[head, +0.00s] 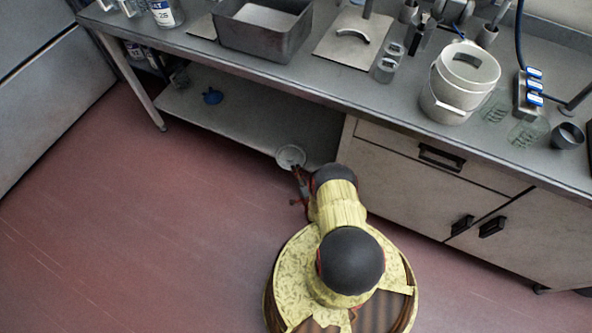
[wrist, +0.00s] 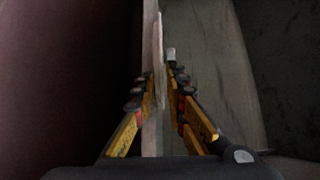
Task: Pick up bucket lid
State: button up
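The bucket lid is a pale round disc (head: 289,155) at the front edge of the low shelf, just beyond my gripper (head: 298,174) in the head view. In the wrist view the lid (wrist: 159,62) stands as a thin, edge-on plate between the two fingers of my gripper (wrist: 160,75). The fingers are drawn close together, one on each side of it, and look shut on it. The exact contact is dark and hard to see. Whether the lid still touches the shelf cannot be told.
Drawers and cabinet doors (head: 430,185) stand right of my gripper. A white bucket (head: 455,90) is on the bench. The red floor (head: 130,220) at left is clear.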

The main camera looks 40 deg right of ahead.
grip_shut()
dwell(0.4)
notch_tip(320, 180, up, 2)
jog(key=shift+r+p, duration=0.25)
jog(key=shift+p, duration=0.65)
